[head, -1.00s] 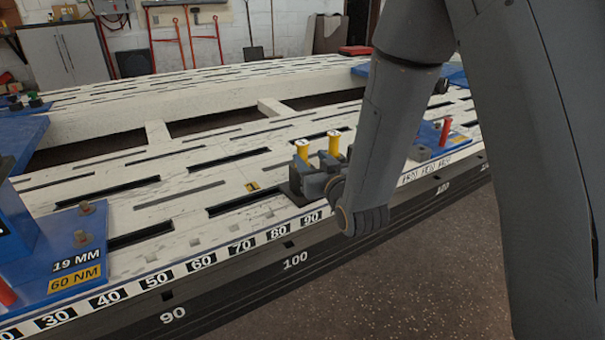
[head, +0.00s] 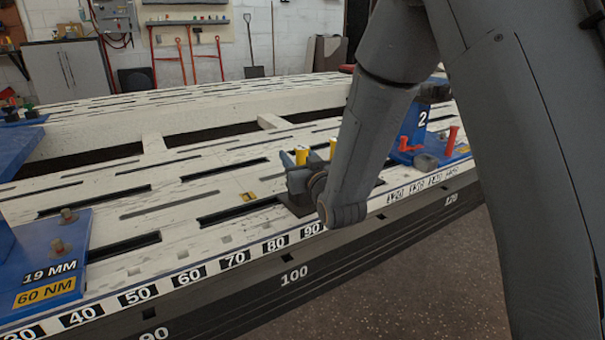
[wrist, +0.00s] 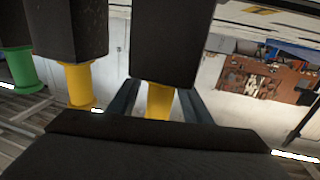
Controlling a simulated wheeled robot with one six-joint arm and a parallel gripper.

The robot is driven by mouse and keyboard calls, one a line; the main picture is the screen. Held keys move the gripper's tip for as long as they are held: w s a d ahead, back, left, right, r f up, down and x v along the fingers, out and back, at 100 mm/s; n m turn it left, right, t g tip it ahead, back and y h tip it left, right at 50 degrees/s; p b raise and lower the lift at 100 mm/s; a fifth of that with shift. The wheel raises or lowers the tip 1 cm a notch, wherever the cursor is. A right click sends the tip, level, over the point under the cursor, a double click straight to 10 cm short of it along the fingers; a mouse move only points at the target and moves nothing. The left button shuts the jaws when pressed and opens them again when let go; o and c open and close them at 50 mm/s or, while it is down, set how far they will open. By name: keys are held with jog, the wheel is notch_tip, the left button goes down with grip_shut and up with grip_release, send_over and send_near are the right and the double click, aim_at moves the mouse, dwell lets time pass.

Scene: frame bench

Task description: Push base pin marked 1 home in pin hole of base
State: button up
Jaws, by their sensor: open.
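Two yellow pins stand by the bench's front edge in the head view. The left one (head: 301,157) shows its upper part; the right one (head: 333,148) is partly hidden behind my arm. No number is legible on either. My gripper (head: 299,181) is low beside them, partly hidden by its own wrist. In the wrist view my open fingers (wrist: 160,103) stand either side of a yellow pin (wrist: 159,98) below a dark block (wrist: 165,40); contact cannot be told. A second yellow pin (wrist: 79,85) and a green one (wrist: 21,68) are to the left. The pin hole cannot be made out.
A blue base marked 2 (head: 422,118) with a red pin (head: 452,140) stands right of my arm. A blue plate (head: 70,262) with bolts lies at the left. The slotted white bench top (head: 160,215) is mostly clear between them.

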jog(key=shift+w+a, duration=0.1)
jog(key=shift+w, duration=0.15)
grip_shut()
jog(key=shift+r, duration=0.1)
